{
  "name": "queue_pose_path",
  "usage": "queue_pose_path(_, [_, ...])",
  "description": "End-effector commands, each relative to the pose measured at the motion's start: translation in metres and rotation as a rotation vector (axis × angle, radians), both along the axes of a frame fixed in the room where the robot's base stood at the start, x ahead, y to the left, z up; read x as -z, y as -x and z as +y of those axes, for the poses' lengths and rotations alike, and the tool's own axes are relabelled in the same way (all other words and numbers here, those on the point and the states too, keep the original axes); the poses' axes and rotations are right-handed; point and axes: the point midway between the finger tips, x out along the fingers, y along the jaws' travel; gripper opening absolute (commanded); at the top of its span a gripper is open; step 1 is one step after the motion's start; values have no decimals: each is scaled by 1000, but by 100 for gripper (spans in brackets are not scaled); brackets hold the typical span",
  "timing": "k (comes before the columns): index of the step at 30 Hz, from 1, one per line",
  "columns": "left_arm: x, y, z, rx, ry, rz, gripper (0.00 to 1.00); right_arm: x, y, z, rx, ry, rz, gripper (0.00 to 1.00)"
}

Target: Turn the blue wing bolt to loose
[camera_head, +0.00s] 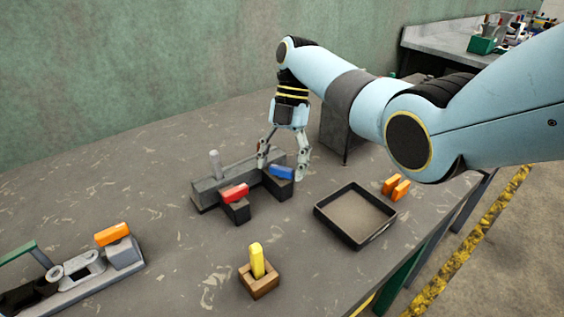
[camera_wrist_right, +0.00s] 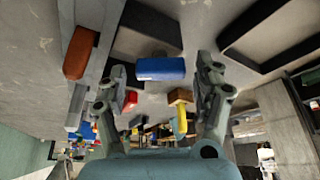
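The blue wing bolt (camera_head: 282,172) sits on a dark block at the right end of a grey clamp fixture (camera_head: 210,189). In the right wrist view, the blue wing bolt (camera_wrist_right: 160,68) lies crosswise, ahead of and between the fingers. My right gripper (camera_head: 282,168) is open above the fixture, with one finger on each side of the blue bolt. Its fingers also show spread in the wrist view (camera_wrist_right: 155,95); I cannot tell whether either touches the bolt. A red wing bolt (camera_head: 235,193) sits on the neighbouring block to the left. My left gripper is not in view.
A shallow dark tray (camera_head: 320,214) stands right of the fixture, with orange pieces (camera_head: 397,187) beyond it. A yellow peg (camera_head: 257,260) stands in a wooden block in front. A green-handled fixture (camera_head: 32,252) with an orange piece (camera_head: 112,234) is at the lower left.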

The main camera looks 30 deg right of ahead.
Motion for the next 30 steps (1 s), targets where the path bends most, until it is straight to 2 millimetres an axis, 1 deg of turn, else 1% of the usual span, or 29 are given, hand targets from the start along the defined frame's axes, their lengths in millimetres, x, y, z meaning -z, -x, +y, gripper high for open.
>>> queue_pose_path(7, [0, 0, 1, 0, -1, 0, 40, 0, 0, 0, 1, 0, 2, 73])
queue_pose_path(10, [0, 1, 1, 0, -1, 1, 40, -4, -1, -2, 1, 0, 0, 73])
queue_pose_path(13, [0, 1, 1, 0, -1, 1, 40, -17, -5, -6, 1, 2, -2, 73])
queue_pose_path(18, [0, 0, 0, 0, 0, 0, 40, -46, -13, -15, 2, 1, -2, 73])
queue_pose_path(21, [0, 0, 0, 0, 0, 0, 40, -58, -16, -19, 1, 0, 0, 73])
queue_pose_path(25, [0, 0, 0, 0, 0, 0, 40, -67, -19, -22, 1, 0, 0, 73])
queue_pose_path(30, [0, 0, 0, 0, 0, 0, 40, -68, -19, -23, 1, 0, 2, 73])
